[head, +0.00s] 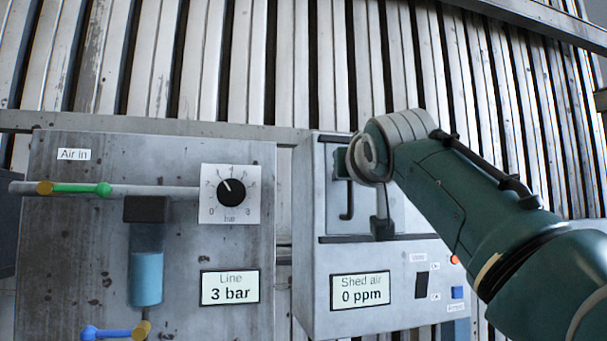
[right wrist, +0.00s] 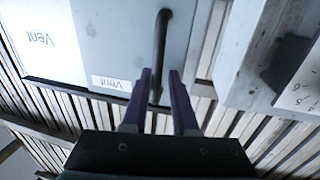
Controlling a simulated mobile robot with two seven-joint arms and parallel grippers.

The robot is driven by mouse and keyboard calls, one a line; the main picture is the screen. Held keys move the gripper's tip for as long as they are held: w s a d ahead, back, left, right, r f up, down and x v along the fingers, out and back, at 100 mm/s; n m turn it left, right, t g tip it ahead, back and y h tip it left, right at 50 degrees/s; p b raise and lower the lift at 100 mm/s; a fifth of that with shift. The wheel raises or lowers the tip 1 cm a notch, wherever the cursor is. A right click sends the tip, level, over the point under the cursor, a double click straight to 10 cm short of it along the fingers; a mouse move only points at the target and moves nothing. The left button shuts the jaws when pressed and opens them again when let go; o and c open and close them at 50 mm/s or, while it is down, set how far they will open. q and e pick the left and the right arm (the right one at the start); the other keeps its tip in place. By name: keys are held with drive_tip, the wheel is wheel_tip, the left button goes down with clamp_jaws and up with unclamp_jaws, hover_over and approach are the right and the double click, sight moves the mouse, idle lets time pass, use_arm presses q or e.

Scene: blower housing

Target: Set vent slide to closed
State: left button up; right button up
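The vent slide appears as a light plate (head: 365,215) in the upper part of the grey box, with a dark hooked bar handle (head: 346,205). The handle also shows in the right wrist view (right wrist: 161,45), where the plate (right wrist: 115,40) bears a small "Vent" label. In the head view my right wrist hides part of the plate and the fingers. The slide's position is unclear. My left gripper is not in view.
The grey box (head: 310,285) has a "Shed air 0 ppm" display (head: 362,291), a black switch (head: 421,285) and a blue button (head: 457,292). Left stands an "Air in" panel (head: 80,240) with a dial (head: 231,192) and protruding pipes. Its side lies close to the right fingers.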

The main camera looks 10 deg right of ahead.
drive_tip(key=s+a+b, duration=0.1)
drive_tip(key=s+b, duration=0.6)
drive_tip(key=s, duration=0.2)
drive_tip(key=shift+s, duration=0.25)
drive_tip(key=shift+a, duration=0.1)
